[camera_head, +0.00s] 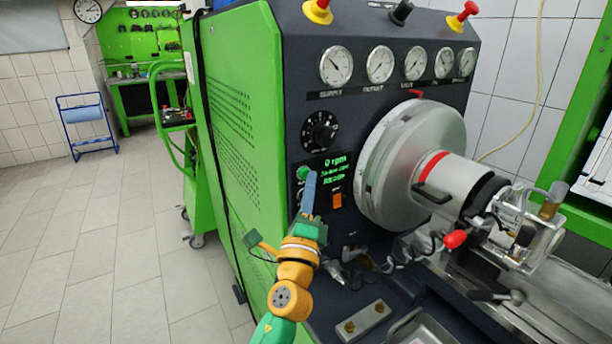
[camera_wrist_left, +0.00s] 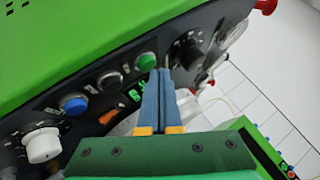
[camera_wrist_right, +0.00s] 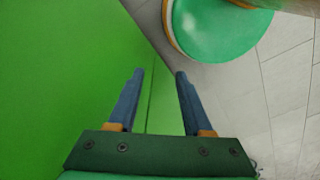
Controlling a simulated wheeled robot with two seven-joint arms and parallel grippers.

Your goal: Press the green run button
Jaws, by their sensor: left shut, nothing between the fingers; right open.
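The green run button (camera_head: 303,173) is on the dark front panel of the pump testbench, left of the small display. It also shows in the left wrist view (camera_wrist_left: 147,61). My left gripper (camera_head: 311,174) is shut and empty, with its fingertips close to the button, just to its right in the head view. In the left wrist view its closed fingertips (camera_wrist_left: 160,72) lie just below and right of the button; I cannot tell whether they touch it. My right gripper (camera_wrist_right: 159,73) is open and empty, beside a plain green surface.
A black selector dial (camera_head: 320,132) sits above the button and an orange switch (camera_head: 337,200) to its lower right. A blue button (camera_wrist_left: 74,103) and a white knob (camera_wrist_left: 42,146) are on the same panel. The large metal chuck (camera_head: 400,150) bulges out to the right.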

